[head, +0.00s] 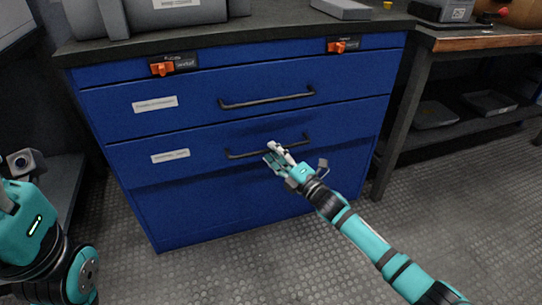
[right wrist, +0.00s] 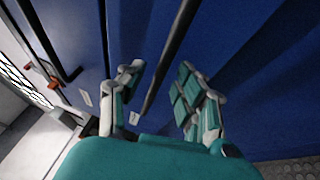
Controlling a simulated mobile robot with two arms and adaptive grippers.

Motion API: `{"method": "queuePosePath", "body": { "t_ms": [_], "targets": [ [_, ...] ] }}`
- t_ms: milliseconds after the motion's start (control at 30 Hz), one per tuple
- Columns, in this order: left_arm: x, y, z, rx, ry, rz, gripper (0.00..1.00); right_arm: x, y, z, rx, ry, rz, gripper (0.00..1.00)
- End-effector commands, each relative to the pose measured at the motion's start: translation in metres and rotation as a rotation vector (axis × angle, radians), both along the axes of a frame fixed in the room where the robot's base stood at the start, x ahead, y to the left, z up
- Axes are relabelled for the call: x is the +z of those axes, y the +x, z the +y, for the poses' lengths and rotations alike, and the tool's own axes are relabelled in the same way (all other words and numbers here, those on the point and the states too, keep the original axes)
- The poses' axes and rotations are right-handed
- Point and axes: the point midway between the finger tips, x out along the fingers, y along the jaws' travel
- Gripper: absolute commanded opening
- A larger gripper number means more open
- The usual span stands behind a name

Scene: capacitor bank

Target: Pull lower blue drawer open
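The blue cabinet has an upper drawer (head: 200,103) and a lower blue drawer (head: 215,150), each with a white label and a dark bar handle. My right gripper (head: 272,153) is at the lower drawer's handle (head: 246,153), around the middle of the bar. In the right wrist view the handle (right wrist: 168,58) runs between the two fingers of the right gripper (right wrist: 160,95), which stand apart on either side of it. The lower drawer front casts a shadow on the panel below; I cannot tell how far it stands out. My left arm shows at the left edge, its fingers out of view.
Orange latches (head: 162,69) sit above the upper drawer. Grey cases (head: 175,12) stand on the dark worktop (head: 270,25). A workbench with a lower shelf (head: 460,125) is at the right. The patterned metal floor (head: 230,270) in front is clear.

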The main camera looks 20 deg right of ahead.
Motion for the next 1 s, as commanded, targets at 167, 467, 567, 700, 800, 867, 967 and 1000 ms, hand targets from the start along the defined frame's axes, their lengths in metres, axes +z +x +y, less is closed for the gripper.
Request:
{"method": "queuePosePath", "body": {
  "t_ms": [167, 467, 567, 700, 800, 867, 967, 1000],
  "targets": [
    [0.002, -0.004, -0.001, 0.002, 0.001, -0.02, 0.4, 0.002, 0.014, 0.006, 0.0, 0.001, 0.0, 0.34],
    [0.004, -0.005, -0.001, 0.001, 0.002, -0.024, 0.4, 0.003, 0.016, 0.007, 0.0, 0.0, 0.001, 0.34],
    [0.004, -0.005, -0.001, 0.001, 0.002, -0.024, 0.4, 0.003, 0.016, 0.007, 0.0, 0.0, 0.001, 0.24],
    [0.004, -0.005, -0.001, 0.001, 0.002, -0.024, 0.4, 0.003, 0.016, 0.007, 0.0, 0.0, 0.0, 0.06],
    [0.003, -0.005, -0.001, 0.001, 0.002, -0.024, 0.4, 0.003, 0.016, 0.007, 0.0, 0.0, 0.0, 0.0],
    [0.003, -0.005, -0.001, 0.001, 0.002, -0.024, 0.4, 0.003, 0.016, 0.007, 0.0, 0.0, 0.0, 0.0],
    [0.003, -0.005, -0.001, 0.001, 0.002, -0.024, 0.4, 0.003, 0.016, 0.007, 0.0, 0.001, 0.0, 0.0],
    [0.003, -0.005, -0.001, 0.0, 0.002, -0.024, 0.4, 0.003, 0.016, 0.007, 0.0, 0.001, 0.0, 0.0]
  ]
}}
